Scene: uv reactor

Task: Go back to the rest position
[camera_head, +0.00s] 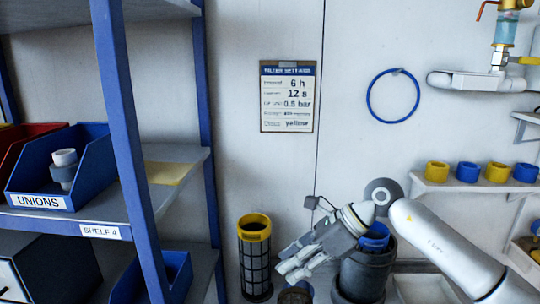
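My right arm comes in from the lower right. Its gripper (289,266) points to the lower left, in front of the dark canister (363,278) and near the black mesh cylinder with a yellow rim (255,262). I see nothing clearly held in it. Its fingers show at a slant, and I cannot tell whether they are open or shut. Part of the dark canister and the blue piece (375,238) at its top are hidden behind the gripper and wrist. My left gripper and arm are not in view.
A blue-framed shelf (130,140) with a blue bin labelled UNIONS (95,170) stands at left. A wall ledge (465,186) with yellow and blue rings is at right. A settings sign (288,97) and blue loop (370,100) hang on the wall.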

